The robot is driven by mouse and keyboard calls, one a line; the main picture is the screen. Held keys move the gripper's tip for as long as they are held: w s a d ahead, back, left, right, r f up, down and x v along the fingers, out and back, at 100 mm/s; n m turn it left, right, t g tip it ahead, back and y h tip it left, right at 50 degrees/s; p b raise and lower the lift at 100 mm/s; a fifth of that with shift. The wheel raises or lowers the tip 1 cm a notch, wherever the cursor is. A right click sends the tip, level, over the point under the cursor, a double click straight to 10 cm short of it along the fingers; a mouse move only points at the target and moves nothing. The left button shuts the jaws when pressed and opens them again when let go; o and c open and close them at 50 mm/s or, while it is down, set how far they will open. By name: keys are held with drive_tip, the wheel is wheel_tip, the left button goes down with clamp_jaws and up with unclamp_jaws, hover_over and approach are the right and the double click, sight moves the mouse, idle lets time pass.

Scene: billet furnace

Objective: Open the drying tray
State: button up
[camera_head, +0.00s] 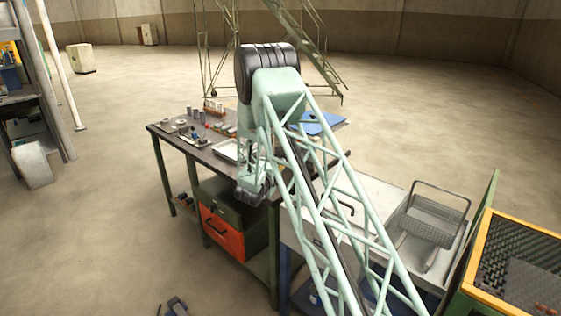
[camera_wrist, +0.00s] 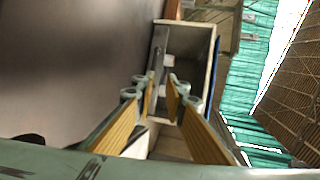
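My gripper (camera_head: 250,195) hangs at the front edge of the workbench, close to the dark green drawer front (camera_head: 228,203) above an orange drawer (camera_head: 222,233). In the wrist view my gripper (camera_wrist: 161,86) has its two orange-padded fingers apart, with a gap between the tips. Beyond the tips is a pale-walled, box-like recess (camera_wrist: 211,60) with small light pieces inside. A narrow grey strip lies near the gap; I cannot tell whether the fingers touch it. I cannot tell for sure which part is the drying tray. My arm hides part of the bench.
The bench top (camera_head: 178,137) holds small parts and a pale shallow tray (camera_head: 227,150). A wire basket (camera_head: 433,222) sits in a pale basin at right. A yellow-edged box (camera_head: 515,250) stands at far right. The floor at left is mostly clear.

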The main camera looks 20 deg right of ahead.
drive_tip(key=shift+w+a+f+m+h, duration=0.15)
drive_tip(key=shift+f+h, duration=0.1)
drive_tip(key=shift+f, duration=0.3)
drive_tip(key=shift+w+a+f+m+h, duration=0.15)
drive_tip(key=shift+f+h, duration=0.1)
drive_tip(key=shift+f, duration=0.3)
drive_tip(key=shift+d, duration=0.15)
drive_tip(key=shift+b+x, duration=0.6)
drive_tip(key=shift+x, duration=6.15)
drive_tip(key=shift+f, duration=0.1)
drive_tip(key=shift+c, duration=0.7)
clamp_jaws()
